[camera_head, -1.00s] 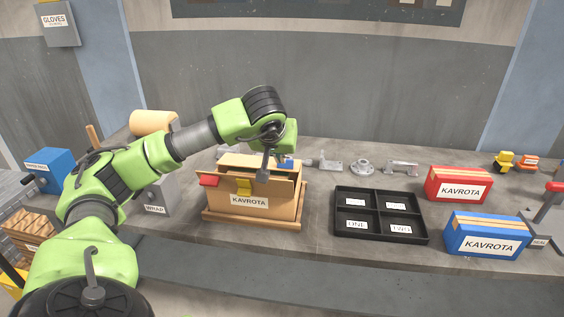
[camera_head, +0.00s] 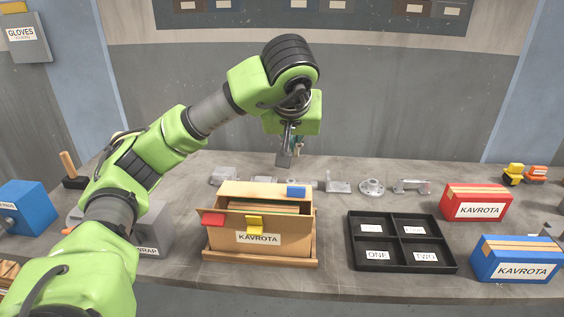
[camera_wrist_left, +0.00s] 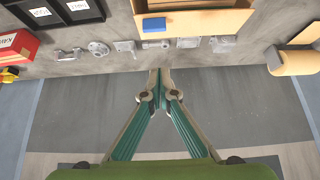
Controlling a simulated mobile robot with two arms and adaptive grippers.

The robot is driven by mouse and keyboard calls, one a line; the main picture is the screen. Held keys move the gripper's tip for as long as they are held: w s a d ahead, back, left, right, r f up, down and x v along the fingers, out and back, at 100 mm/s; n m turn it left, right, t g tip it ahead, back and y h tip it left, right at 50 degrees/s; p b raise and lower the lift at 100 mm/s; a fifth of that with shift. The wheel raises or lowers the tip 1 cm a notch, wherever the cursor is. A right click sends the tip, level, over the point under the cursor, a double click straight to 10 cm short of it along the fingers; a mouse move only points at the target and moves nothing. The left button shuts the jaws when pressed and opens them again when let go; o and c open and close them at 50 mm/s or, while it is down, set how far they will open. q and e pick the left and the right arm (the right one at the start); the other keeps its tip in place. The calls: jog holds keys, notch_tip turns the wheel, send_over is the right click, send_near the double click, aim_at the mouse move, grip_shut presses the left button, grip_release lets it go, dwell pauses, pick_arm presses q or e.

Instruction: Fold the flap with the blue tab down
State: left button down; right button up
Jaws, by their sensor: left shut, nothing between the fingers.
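An open cardboard box marked KAVROTA (camera_head: 259,238) stands on a wooden base on the bench. The flap with the blue tab (camera_head: 297,191) stands raised at the box's back. In the left wrist view the blue tab (camera_wrist_left: 154,25) shows on the box's flap at the top. My left gripper (camera_head: 284,161) is shut and empty, in the air behind and above the box, apart from the flap. Its closed fingertips (camera_wrist_left: 160,72) show in the wrist view. My right gripper is out of view.
A black divided tray (camera_head: 398,267) is right of the box. Red (camera_head: 478,202) and blue (camera_head: 518,259) KAVROTA boxes stand at the right. A WRAP block (camera_head: 150,243) is left of the box.

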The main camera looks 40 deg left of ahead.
aim_at(294, 199)
pick_arm(q)
jog(key=x, duration=0.8)
jog(key=shift+w+d+f+p, duration=0.15)
jog(key=shift+f+p, duration=0.1)
jog(key=shift+p, duration=0.15)
notch_tip(294, 199, down, 3)
jog(key=shift+d+f, duration=0.15)
jog(key=shift+f, duration=0.55)
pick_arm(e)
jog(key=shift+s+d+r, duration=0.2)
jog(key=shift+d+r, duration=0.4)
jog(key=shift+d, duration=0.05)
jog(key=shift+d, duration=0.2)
